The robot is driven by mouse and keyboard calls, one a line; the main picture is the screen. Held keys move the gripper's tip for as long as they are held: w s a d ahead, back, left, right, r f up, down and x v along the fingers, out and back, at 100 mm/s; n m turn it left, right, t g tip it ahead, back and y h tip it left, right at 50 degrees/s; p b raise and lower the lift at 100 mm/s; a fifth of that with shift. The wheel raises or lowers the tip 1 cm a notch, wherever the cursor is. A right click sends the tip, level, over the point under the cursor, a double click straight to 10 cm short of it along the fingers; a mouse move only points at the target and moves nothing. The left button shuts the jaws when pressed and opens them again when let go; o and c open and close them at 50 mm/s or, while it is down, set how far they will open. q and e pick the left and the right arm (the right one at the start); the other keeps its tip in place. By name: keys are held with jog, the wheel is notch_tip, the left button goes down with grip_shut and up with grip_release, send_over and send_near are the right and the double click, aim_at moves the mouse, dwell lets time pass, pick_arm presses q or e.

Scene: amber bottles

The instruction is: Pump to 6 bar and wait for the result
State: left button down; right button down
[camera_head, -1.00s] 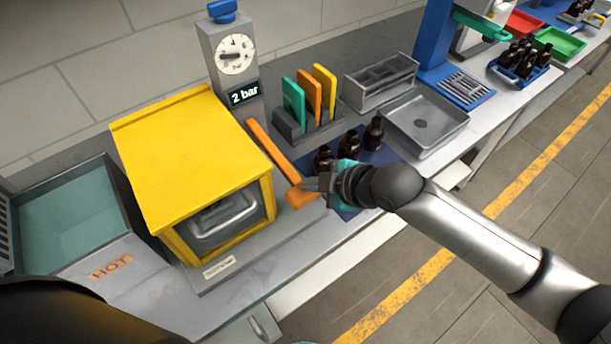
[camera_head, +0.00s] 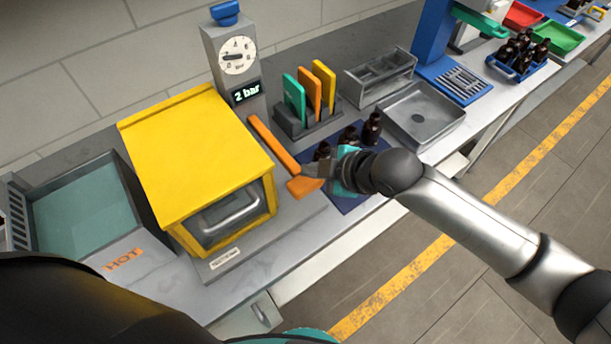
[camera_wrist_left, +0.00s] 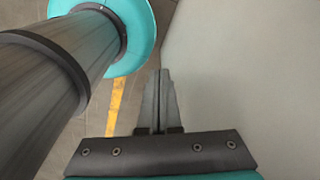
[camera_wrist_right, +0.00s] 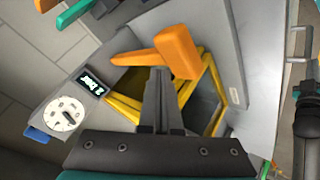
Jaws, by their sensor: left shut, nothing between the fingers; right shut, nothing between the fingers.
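The yellow pressure box (camera_head: 190,150) has a window in its front and stands on a grey base. Behind it a grey post carries a round dial (camera_head: 237,56) and a display (camera_head: 246,92) reading "2 bar". The display also shows in the right wrist view (camera_wrist_right: 92,84). The orange pump lever (camera_head: 275,143) slants down toward the front, ending in a wide orange grip (camera_head: 303,187). My right gripper (camera_head: 312,174) is shut and empty at this grip; contact is unclear. The grip (camera_wrist_right: 177,52) lies just beyond its fingertips (camera_wrist_right: 160,72). My left gripper (camera_wrist_left: 158,75) is shut and empty.
Dark bottles (camera_head: 372,128) stand on a blue mat just behind my right gripper. A rack with coloured plates (camera_head: 308,122) is beyond the lever. A teal-floored basin (camera_head: 85,215) is at left, near a "HOT" label. A grey sink (camera_head: 425,115) is at right.

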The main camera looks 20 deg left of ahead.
jog(key=shift+r+p, duration=2.45)
jog(key=shift+r, duration=0.1)
jog(key=shift+f, duration=0.1)
